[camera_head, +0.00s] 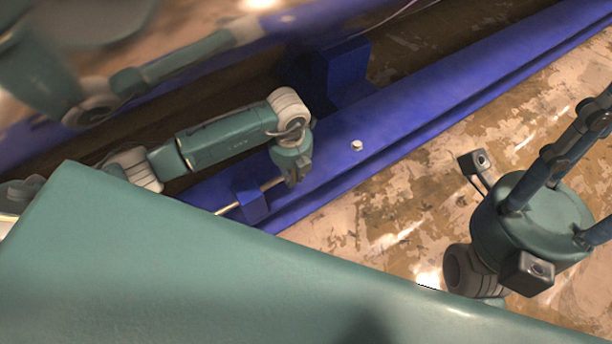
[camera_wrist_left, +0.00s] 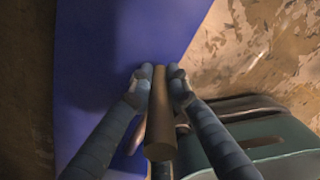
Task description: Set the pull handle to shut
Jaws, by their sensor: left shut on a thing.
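The pull handle appears as a thin pale rod (camera_head: 226,209) running through a blue block on the long blue beam. Its other end reaches my left gripper (camera_head: 291,176), which comes down over the beam. In the left wrist view my left gripper (camera_wrist_left: 160,78) has its two segmented fingers on both sides of a brown round bar (camera_wrist_left: 161,115), closed on it. The bar's end points toward the camera. My right gripper (camera_head: 545,212) is at the right of the head view, apart from the handle, with its fingertips outside the picture.
The blue block (camera_head: 251,203) sits on the blue beam (camera_head: 420,110), with a small white knob (camera_head: 357,145) farther along. A taller blue block (camera_head: 345,72) stands behind. The worn brown-and-white surface (camera_head: 380,215) in front is largely bare.

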